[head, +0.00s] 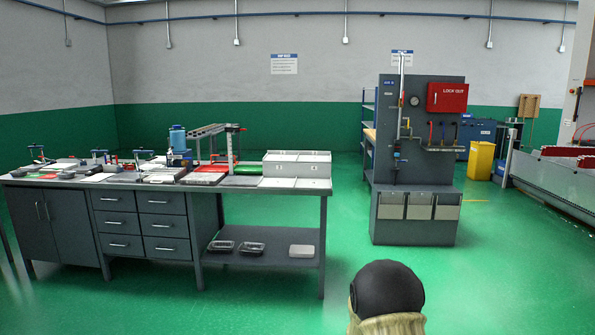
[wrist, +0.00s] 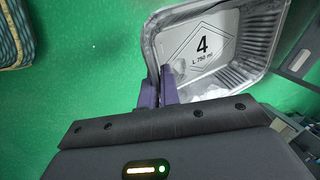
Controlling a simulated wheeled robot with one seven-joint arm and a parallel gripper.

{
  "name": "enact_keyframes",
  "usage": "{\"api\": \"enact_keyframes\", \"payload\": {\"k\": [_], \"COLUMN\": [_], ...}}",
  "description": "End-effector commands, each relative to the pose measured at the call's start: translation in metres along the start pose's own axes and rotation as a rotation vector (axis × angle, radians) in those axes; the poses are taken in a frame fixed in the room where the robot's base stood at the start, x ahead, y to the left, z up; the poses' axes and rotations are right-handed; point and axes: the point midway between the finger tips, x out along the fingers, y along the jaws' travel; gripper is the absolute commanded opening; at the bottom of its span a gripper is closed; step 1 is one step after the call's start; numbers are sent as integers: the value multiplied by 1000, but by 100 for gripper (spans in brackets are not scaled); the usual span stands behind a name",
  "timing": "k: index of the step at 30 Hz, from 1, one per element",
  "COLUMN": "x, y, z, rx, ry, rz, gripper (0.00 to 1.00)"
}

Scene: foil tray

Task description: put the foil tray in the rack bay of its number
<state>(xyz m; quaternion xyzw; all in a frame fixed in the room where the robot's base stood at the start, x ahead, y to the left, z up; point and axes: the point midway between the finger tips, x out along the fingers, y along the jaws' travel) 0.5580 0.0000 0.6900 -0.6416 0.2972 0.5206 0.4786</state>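The foil tray (wrist: 264,66) is in the wrist view, a silver tray with a ridged wall. Its pale inner face shows a printed "4" and "L 750 ml". My gripper (wrist: 157,84) has its two dark purple fingers close together on the tray's near left wall, with the rim pinched between them. Green floor shows around the tray, so it is held off any surface. My gripper and this tray do not show in the head view. I cannot make out a numbered rack bay in either view.
A long grey workbench (head: 258,187) stands at left, its top crowded with tools. A pale two-part box (head: 297,158) sits at its right end.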

Motion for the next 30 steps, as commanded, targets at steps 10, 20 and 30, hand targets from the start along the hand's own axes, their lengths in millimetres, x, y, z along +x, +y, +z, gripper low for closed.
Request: {"api": "enact_keyframes", "payload": {"k": [10, 20, 30], "x": [-26, -90, -157], "y": [-4, -5, -2], "z": [3, 13, 22], "rx": [-121, -524, -949], "ry": [-36, -163, -304], "rz": [11, 28, 14], "gripper": [0, 0, 0]}}
